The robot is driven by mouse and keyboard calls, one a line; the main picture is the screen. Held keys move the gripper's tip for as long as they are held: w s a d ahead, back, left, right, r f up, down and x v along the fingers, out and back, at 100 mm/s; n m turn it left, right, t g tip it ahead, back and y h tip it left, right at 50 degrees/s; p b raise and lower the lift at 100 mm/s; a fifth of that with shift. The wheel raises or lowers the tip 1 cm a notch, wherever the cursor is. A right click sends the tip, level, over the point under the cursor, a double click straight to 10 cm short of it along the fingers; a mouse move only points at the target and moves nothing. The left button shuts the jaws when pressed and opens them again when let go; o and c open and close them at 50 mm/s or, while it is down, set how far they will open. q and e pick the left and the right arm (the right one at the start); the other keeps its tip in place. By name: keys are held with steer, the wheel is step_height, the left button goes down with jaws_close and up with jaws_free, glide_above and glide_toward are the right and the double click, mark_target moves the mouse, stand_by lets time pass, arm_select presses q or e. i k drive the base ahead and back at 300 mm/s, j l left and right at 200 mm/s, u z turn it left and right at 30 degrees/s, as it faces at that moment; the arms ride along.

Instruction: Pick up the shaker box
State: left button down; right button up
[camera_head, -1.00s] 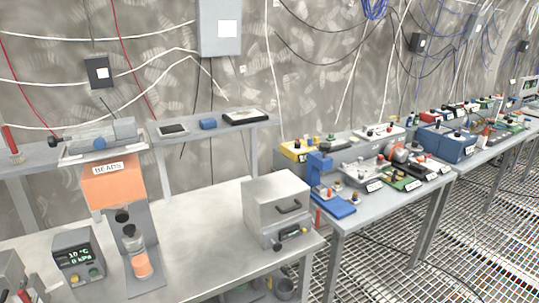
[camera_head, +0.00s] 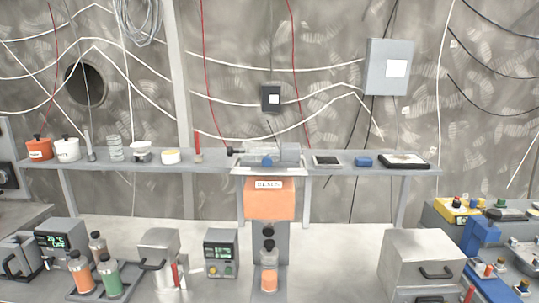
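No box in view carries a readable shaker label, so I cannot tell for sure which one is the shaker box. A large grey metal box (camera_head: 418,262) with a dark front handle stands at the right end of the bench (camera_head: 335,250). A smaller grey metal box (camera_head: 160,255) with a dark handle stands on the bench left of centre. At the far left is a grey unit with a lit green display (camera_head: 57,242). Neither of my grippers shows in the head view.
An orange beads dispenser (camera_head: 269,203) stands mid-bench with a bottle (camera_head: 269,270) under it. A small display unit (camera_head: 221,251) stands to its left. A tray (camera_head: 78,294) holds several bottles. A shelf (camera_head: 220,165) with jars runs behind. Bare bench lies right of the dispenser.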

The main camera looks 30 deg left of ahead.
mark_target(285, 154)
steer(key=i+l+u, duration=0.15)
steer(key=u, duration=0.2)
steer(key=i+l+u, duration=0.2)
steer(key=u, duration=0.15)
steer(key=i+l+u, duration=0.15)
steer(key=l+u, duration=0.2)
steer(key=j, duration=0.1)
